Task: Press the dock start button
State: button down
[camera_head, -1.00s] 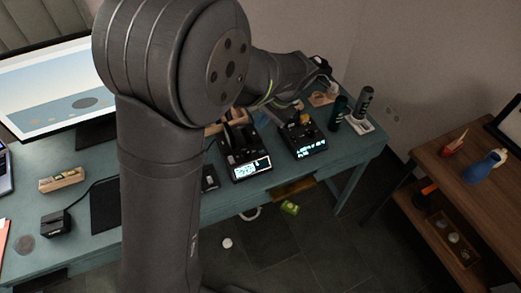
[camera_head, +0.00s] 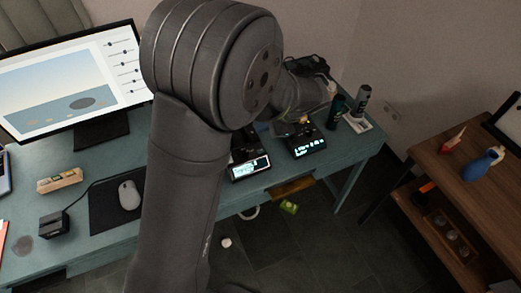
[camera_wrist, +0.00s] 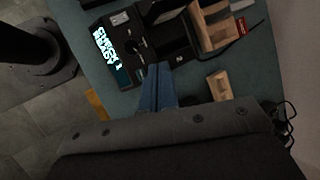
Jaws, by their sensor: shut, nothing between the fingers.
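My gripper (camera_wrist: 157,82) is shut and empty. Its blue fingers show in the wrist view, with their tips over or beside the near edge of a black dock device (camera_wrist: 125,75) with a lit cyan display. I cannot tell whether they touch it. In the head view two black devices with lit displays stand on the table: the left device (camera_head: 250,168), partly covered by my arm, and the right device (camera_head: 307,146). My fingers cannot be made out there. I cannot clearly pick out the start button.
A wooden holder (camera_wrist: 208,28) and a small wooden block (camera_wrist: 221,85) lie beside the device. Dark bottles (camera_head: 361,100) stand at the table's right end. A monitor (camera_head: 75,78) and mouse (camera_head: 129,195) are at left. A brown side table (camera_head: 470,185) stands at right.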

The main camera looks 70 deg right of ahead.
aim_at(263, 151)
jog(key=shift+f, duration=3.85)
jog(key=shift+f, duration=0.2)
jog(key=shift+f, duration=0.2)
jog(key=shift+f, duration=0.35)
jog(key=shift+r, duration=0.75)
jog(key=shift+r, duration=0.1)
jog(key=shift+r, duration=2.4)
